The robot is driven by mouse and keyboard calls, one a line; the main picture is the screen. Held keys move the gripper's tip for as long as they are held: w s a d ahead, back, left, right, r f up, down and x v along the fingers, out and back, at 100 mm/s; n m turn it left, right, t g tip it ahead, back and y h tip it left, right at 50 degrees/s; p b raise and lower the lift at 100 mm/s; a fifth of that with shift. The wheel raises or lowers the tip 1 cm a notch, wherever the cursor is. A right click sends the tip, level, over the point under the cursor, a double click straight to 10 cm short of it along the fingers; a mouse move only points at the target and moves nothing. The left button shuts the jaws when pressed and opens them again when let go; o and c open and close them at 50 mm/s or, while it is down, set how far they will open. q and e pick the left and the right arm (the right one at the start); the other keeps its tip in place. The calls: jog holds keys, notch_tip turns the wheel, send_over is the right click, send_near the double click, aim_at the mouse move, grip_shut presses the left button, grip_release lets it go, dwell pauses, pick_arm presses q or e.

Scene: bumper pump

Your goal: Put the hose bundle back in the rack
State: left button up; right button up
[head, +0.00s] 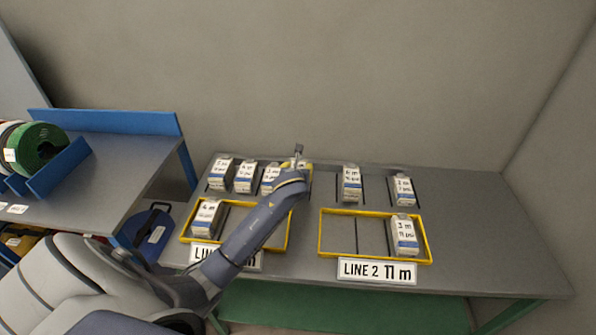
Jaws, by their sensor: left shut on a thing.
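My left arm reaches across the bench, and its gripper (298,158) is at the back row, between the bundles there. It is shut on a hose bundle, which the gripper and wrist almost wholly hide. The rack (330,180) is the row of slots along the back of the bench. White-and-grey labelled hose bundles stand in it: three left of the gripper (220,172) (246,176) (270,178), and two to its right (351,184) (403,190). I cannot tell whether the held bundle touches the rack. My right gripper is not in view.
A yellow frame (184,236) at left holds a bundle (206,217); my arm crosses it and its sign. The yellow LINE 2 frame (322,232) holds one bundle (404,235) at its right; its sign (377,271) reads 11 m. A blue-edged shelf with reels (40,147) stands left.

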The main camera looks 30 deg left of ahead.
pick_arm(q)
jog(key=shift+f, duration=0.15)
jog(key=shift+f, duration=0.15)
jog(key=o, duration=1.5)
jog(key=shift+o, duration=0.2)
jog(key=shift+s+d+r, duration=0.2)
jog(key=shift+s+r, duration=0.1)
jog(key=shift+s, duration=0.05)
jog(key=v, duration=1.1)
